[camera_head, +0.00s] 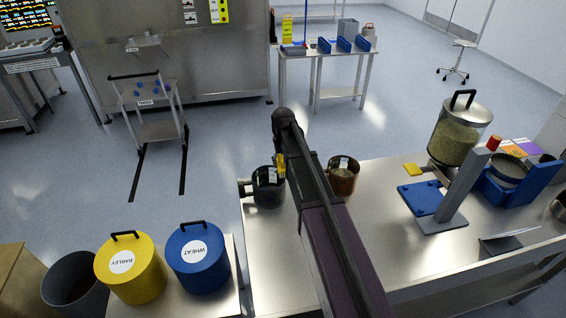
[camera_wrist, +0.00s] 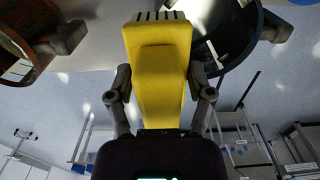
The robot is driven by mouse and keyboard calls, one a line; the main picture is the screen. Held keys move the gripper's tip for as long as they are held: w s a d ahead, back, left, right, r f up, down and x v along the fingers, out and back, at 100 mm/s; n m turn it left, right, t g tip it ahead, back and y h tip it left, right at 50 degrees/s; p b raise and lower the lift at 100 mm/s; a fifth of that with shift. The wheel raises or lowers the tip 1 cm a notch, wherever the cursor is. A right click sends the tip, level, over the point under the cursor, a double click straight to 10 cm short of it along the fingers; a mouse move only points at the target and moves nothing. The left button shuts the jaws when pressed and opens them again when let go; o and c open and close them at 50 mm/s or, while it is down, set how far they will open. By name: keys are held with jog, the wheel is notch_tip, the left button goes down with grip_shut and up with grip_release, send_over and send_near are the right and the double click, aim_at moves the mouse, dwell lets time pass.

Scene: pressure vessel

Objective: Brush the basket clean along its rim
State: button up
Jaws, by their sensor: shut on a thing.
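A yellow brush (camera_wrist: 160,75) is held in my gripper (camera_wrist: 160,88), whose two dark fingers are shut on its sides. Its pale bristles (camera_wrist: 158,16) show at the top of the wrist view. In the head view the brush (camera_head: 281,166) is at the right rim of a dark round basket (camera_head: 266,196) with a side handle. The basket stands at the left end of the steel table. In the wrist view the basket (camera_wrist: 240,62) is just right of the bristles. I cannot tell whether the bristles touch the rim. My arm hides the gripper in the head view.
A copper-brown container (camera_head: 343,180) stands on the table right of my arm. Blue WHEAT (camera_head: 196,262) and yellow BARLEY (camera_head: 130,275) bins are at front left. A blue-based stand (camera_head: 424,197) and a lidded grain jar (camera_head: 455,138) are at right. The table's middle is mostly clear.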

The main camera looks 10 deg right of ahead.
jog(key=shift+f+b, duration=0.5)
jog(key=shift+f, duration=0.2)
jog(key=shift+f+b, duration=0.55)
jog(key=shift+f, duration=0.05)
dwell(0.5)
jog(key=shift+w+r, duration=0.15)
jog(key=shift+w, duration=1.4)
jog(key=shift+s, duration=0.15)
jog(key=shift+s, duration=1.45)
jog(key=shift+s, duration=0.15)
